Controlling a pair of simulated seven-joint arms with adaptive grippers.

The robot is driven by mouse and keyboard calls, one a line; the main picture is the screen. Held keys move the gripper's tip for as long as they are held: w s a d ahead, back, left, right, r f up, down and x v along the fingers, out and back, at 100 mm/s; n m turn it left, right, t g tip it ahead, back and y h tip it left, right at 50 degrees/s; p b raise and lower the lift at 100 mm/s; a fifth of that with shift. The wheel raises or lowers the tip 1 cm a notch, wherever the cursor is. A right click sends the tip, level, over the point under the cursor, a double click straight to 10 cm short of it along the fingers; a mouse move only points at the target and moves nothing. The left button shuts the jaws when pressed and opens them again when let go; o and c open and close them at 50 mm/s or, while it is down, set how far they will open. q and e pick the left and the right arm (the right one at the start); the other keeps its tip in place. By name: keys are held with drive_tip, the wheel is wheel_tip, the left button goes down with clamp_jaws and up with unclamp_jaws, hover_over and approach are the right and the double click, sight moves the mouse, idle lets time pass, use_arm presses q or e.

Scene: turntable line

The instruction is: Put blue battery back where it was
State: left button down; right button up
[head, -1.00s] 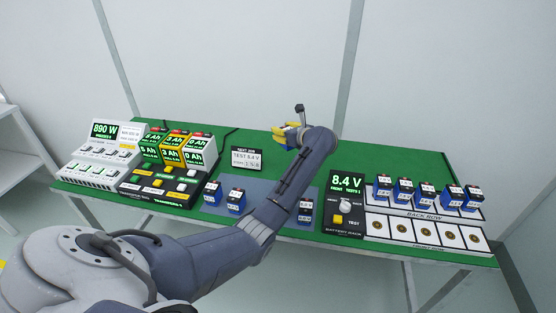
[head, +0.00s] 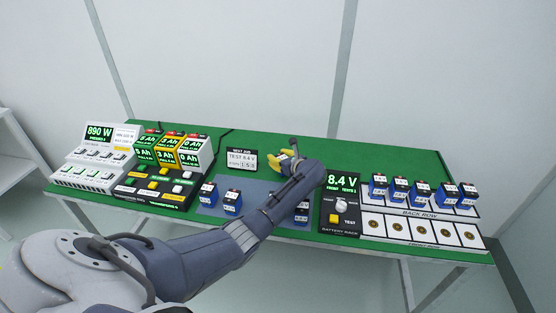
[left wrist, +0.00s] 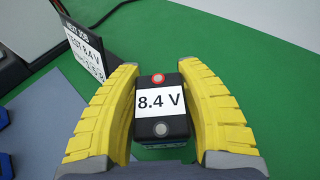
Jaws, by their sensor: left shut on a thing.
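My left gripper (head: 286,160) has yellow fingers and is shut on a battery. In the left wrist view the battery (left wrist: 162,108) shows a black top with a white 8.4 V label, a red terminal and a grey terminal, with a sliver of blue below. The fingers (left wrist: 160,105) lie on both sides of it. In the head view my forearm and hand hide most of the held battery. The front row pads (head: 400,230) are bare.
Two blue batteries (head: 232,203) stand on the grey-blue mat (head: 262,187), and another (head: 301,213) stands near its right end. A sign (head: 242,160) reading TEST 8.4 V stands behind the mat. Chargers (head: 100,157) fill the table's left. The green table's back right is clear.

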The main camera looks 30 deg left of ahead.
use_arm(q)
drive_tip(key=shift+f, duration=0.3)
drive_tip(key=shift+f, duration=0.1)
drive_tip(key=c, duration=0.9)
unclamp_jaws()
drive_tip(key=shift+o, duration=0.2)
drive_tip(key=v, duration=1.1)
drive_tip(key=shift+s+d, duration=0.1)
drive_tip(key=o, duration=0.5)
drive_tip(key=shift+s+d, duration=0.15)
drive_tip(key=shift+d, duration=0.2)
drive_tip(key=shift+c, duration=0.2)
